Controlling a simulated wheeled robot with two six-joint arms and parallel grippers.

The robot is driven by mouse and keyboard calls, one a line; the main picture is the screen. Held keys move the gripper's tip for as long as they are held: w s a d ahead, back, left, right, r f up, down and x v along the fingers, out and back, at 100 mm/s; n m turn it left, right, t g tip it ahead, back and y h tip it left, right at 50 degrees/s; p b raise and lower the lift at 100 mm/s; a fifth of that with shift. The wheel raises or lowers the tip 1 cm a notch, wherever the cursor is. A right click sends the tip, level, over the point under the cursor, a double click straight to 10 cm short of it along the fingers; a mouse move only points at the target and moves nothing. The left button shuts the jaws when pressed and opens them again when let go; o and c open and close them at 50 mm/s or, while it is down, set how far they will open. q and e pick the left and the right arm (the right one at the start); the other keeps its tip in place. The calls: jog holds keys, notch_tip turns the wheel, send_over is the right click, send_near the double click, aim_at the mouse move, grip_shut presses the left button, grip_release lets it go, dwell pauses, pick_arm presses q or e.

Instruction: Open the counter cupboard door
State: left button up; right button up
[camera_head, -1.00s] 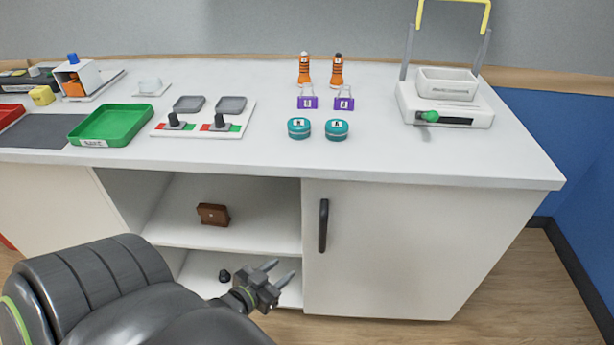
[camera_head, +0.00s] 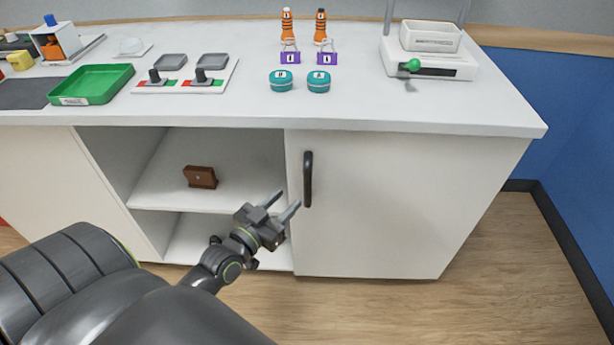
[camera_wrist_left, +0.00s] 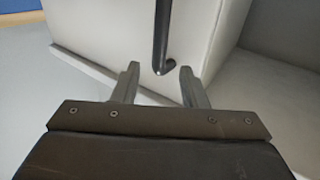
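The cupboard door (camera_head: 400,205) is a white panel on the right of the counter front, and it looks closed. Its black vertical handle (camera_head: 308,180) is near the door's left edge. My left gripper (camera_head: 286,205) is open and empty, just below and left of the handle's lower end. In the left wrist view the handle (camera_wrist_left: 162,40) shows just beyond and between the open fingertips (camera_wrist_left: 158,72), with no contact that I can see. My right gripper is not in view.
Left of the door is an open shelf space with a brown box (camera_head: 200,177) on its upper shelf (camera_head: 250,180). The white countertop (camera_head: 380,105) above holds a green tray (camera_head: 92,84), teal tins and other items. Wooden floor (camera_head: 480,270) is clear at the right.

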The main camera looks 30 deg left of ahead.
aim_at(305, 182)
pick_arm(q)
jog(key=w, duration=0.9)
jog(key=shift+w+d+p, duration=0.2)
jog(key=shift+p, duration=0.2)
grip_shut()
